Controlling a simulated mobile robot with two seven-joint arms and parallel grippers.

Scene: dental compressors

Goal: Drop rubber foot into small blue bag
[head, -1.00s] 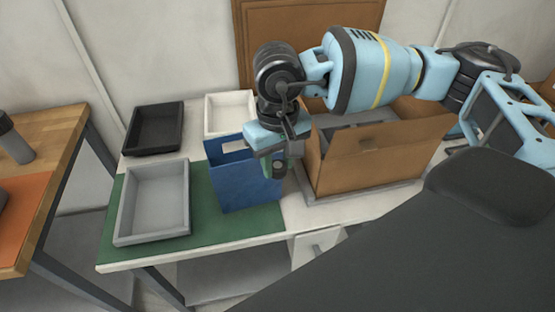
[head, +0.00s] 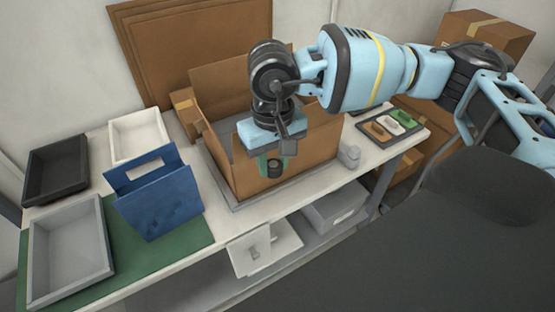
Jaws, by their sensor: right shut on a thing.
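The small blue bag (head: 160,205) stands upright on the table, on the green mat's right part, with a cut-out handle in its back panel. My right gripper (head: 274,164) points down in front of the large cardboard box in the picture, well to the right of the bag. The height of the gripper above the table is hard to tell. The inside of the bag is mostly hidden. My left gripper is out of view.
The open cardboard box (head: 222,155) stands right of the bag. A grey tray (head: 68,250), black tray (head: 57,168) and white tray (head: 137,135) lie at left. A small grey item (head: 349,156) and a tray with coloured pieces (head: 372,127) lie at right.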

